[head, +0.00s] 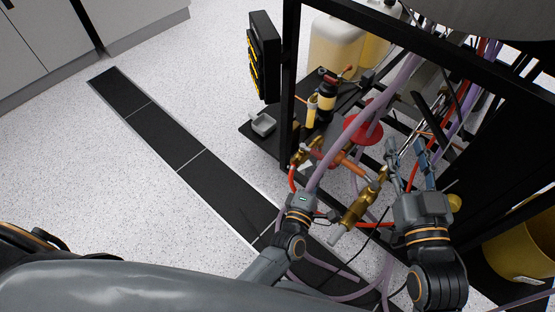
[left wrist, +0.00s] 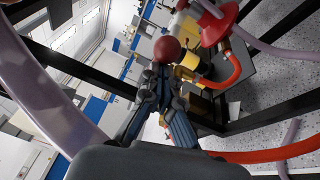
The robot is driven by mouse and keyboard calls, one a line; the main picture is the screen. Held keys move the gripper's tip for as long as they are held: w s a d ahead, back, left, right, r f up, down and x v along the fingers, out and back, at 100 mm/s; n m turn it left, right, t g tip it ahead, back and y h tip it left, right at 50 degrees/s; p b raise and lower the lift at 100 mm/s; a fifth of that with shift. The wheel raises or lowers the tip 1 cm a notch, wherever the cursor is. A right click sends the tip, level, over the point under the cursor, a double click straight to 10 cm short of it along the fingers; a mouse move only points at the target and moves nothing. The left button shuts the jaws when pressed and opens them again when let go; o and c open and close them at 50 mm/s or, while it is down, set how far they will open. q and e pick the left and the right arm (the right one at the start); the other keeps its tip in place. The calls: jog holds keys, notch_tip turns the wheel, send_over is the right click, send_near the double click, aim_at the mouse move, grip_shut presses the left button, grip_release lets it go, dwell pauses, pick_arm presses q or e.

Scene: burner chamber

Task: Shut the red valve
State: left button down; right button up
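A red disc-shaped part, likely the red valve's wheel (head: 363,125), sits among the pipes inside the black frame in the head view. In the left wrist view a red flared part (left wrist: 214,28) shows at the upper right. A red ball-shaped knob (left wrist: 166,49) appears just beyond the tips of my left gripper (left wrist: 158,80). Its fingers come together at the tips; I cannot see anything between them, nor whether they touch the knob. In the head view its fingers are largely hidden by the wrist and hose. My right gripper (head: 410,160) is open, its fingers apart near a brass fitting (head: 383,175).
A black frame post (head: 288,90) stands left of the pipes. A pale purple hose (head: 340,150) passes close to my left gripper. A brass pipe (head: 358,207) lies between my arms. A yellow bucket (head: 520,250) stands at the right. Floor at left is clear.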

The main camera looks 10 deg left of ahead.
pick_arm(q)
jog(key=s+a, duration=0.1)
jog(key=s, duration=1.1)
jog(key=shift+a+f, duration=0.3)
jog(key=shift+a, duration=0.05)
